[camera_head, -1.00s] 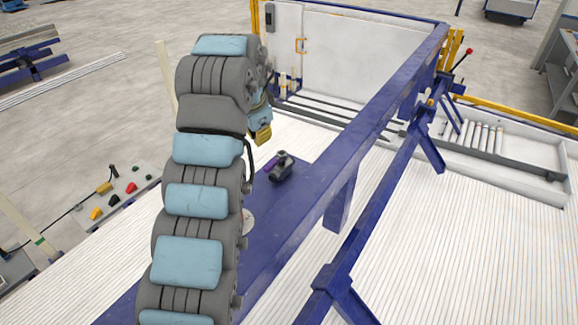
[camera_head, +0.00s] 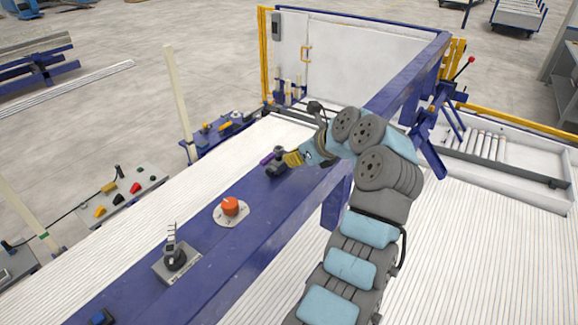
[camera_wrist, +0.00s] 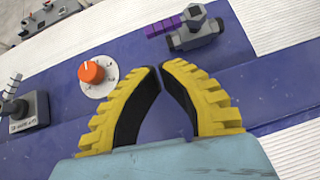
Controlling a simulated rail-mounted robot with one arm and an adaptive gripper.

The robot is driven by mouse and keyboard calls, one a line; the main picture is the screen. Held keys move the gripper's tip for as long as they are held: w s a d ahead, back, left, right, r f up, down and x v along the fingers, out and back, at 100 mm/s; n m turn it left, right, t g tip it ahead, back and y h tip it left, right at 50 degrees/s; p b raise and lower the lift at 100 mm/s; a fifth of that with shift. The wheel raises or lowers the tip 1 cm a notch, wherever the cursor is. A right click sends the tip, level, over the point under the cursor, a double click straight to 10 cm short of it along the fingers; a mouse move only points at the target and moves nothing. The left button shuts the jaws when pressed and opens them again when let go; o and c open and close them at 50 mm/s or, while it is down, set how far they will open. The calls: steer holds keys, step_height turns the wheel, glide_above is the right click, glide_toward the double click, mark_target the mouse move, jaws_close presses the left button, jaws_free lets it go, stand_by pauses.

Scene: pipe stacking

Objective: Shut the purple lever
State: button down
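The purple lever (camera_head: 267,158) sticks out to the left from a small dark grey valve (camera_head: 277,167) on the blue beam. In the wrist view the purple lever (camera_wrist: 163,28) lies at the top, left of the grey valve body (camera_wrist: 198,32). My gripper (camera_head: 291,158) is just right of the valve in the head view and partly overlaps it. In the wrist view my gripper's (camera_wrist: 162,68) yellow fingers come together at the tips below the lever, with nothing between them. Whether a fingertip touches the valve cannot be told.
An orange knob (camera_head: 230,206) on a pale plate and a grey switch box (camera_head: 177,263) sit on the blue beam (camera_head: 265,220) toward the front. A raised blue rail (camera_head: 400,80) runs along the right. White slatted surfaces flank the beam.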

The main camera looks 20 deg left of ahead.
mark_target(272, 156)
steer(key=p+x, duration=0.2)
steer(key=x, duration=0.8)
